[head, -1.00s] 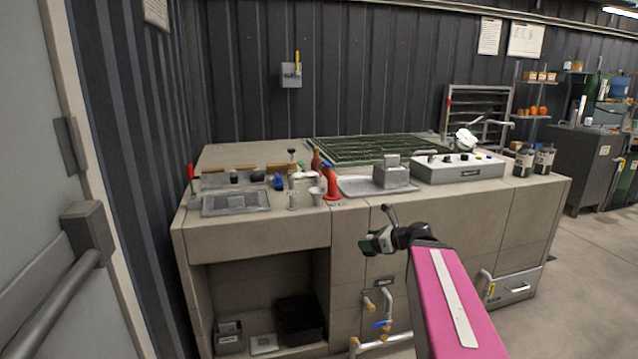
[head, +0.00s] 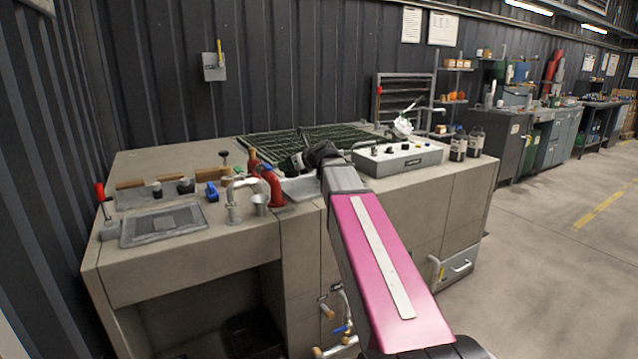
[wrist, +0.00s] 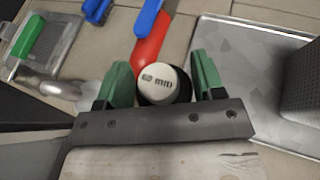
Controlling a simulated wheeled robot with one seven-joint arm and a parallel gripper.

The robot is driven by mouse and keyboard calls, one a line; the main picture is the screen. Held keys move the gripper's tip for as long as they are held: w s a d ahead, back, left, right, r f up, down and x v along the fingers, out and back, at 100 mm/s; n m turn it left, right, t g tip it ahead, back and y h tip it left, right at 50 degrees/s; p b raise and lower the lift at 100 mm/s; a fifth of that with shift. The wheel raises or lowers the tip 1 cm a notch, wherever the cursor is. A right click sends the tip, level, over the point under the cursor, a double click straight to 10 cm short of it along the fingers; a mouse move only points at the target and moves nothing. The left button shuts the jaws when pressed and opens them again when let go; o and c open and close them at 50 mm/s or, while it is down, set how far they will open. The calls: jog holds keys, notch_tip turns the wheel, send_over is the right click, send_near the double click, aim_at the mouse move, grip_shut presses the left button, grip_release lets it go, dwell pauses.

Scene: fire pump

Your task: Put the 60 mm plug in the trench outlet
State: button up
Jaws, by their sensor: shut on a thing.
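My gripper (head: 297,162) is over the bench, above the steel tray. In the wrist view its green fingers (wrist: 162,85) stand on either side of a round plug (wrist: 158,82) with a pale top marked "60 mm" and a dark body. The gripper is shut on this plug. The plug's lower part is hidden. I cannot pick out the trench outlet for certain; a grey sunken basin with a grate (head: 160,224) lies at the bench's left front.
Dark stoppers (head: 185,185) and wooden blocks (head: 213,174) stand behind the basin. A control box (head: 398,160) is to the right. A green grating (head: 275,146) lies behind.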

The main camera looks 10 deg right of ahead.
jog(key=shift+w+a+r, duration=0.15)
jog(key=shift+w+r, duration=0.25)
jog(key=shift+w, duration=0.05)
jog(key=shift+w+d, duration=0.2)
jog(key=shift+w, duration=0.1)
send_over(313, 191)
notch_tip(313, 191, down, 7)
jog(key=shift+a+r, duration=0.15)
jog(key=shift+r, duration=0.05)
jog(key=shift+f, duration=2.05)
jog(key=shift+f, duration=0.15)
jog(key=o, duration=1)
